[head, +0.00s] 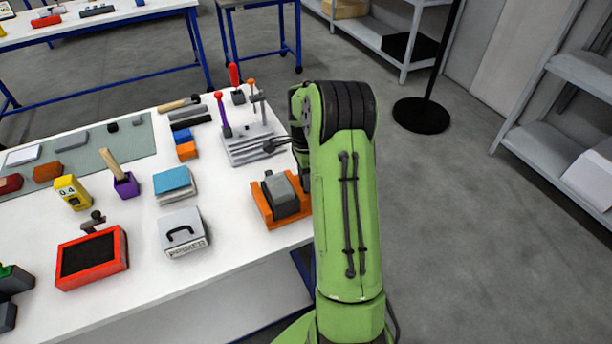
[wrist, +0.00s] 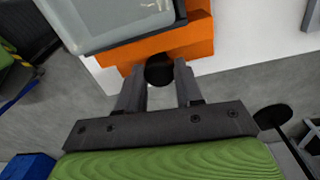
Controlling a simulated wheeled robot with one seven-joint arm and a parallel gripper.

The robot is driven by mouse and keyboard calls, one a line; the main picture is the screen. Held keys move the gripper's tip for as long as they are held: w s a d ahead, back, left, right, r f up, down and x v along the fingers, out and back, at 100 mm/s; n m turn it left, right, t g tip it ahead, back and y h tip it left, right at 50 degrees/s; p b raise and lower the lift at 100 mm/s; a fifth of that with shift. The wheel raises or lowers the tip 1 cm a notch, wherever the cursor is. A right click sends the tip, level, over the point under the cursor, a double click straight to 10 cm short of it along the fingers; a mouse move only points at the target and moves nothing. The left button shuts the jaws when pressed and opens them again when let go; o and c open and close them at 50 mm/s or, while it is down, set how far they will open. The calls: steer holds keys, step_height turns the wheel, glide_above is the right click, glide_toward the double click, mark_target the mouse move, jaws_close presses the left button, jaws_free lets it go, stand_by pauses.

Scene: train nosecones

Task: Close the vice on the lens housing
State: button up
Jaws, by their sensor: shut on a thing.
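The orange vice (head: 264,207) stands near the right edge of the white table. The grey lens housing (head: 286,199) sits in it, between its orange sides. In the wrist view the vice (wrist: 185,42) is at the top, with the pale grey housing (wrist: 105,18) over it. I cannot tell whether a gap is left between jaw and housing. A round black knob (wrist: 160,73) is at the vice's near side. My gripper (wrist: 158,70) is shut on this knob, one finger on each side. In the head view my green arm hides the gripper and knob.
A grey fixture with upright levers (head: 250,140) stands behind the vice. A white box with a black handle (head: 184,235), a blue-topped block (head: 174,184) and a red-framed tray (head: 92,258) stand to the left. A black post base (head: 421,116) is on the floor at right.

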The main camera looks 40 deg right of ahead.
steer(key=o, duration=0.8)
steer(key=shift+c, duration=0.2)
steer(key=shift+r, duration=0.15)
step_height(320, 180, up, 16)
steer(key=p, duration=0.3)
steer(key=shift+w+d+f, duration=0.15)
steer(key=shift+w+f, duration=0.1)
steer(key=shift+w, duration=0.1)
steer(key=shift+o, duration=0.2)
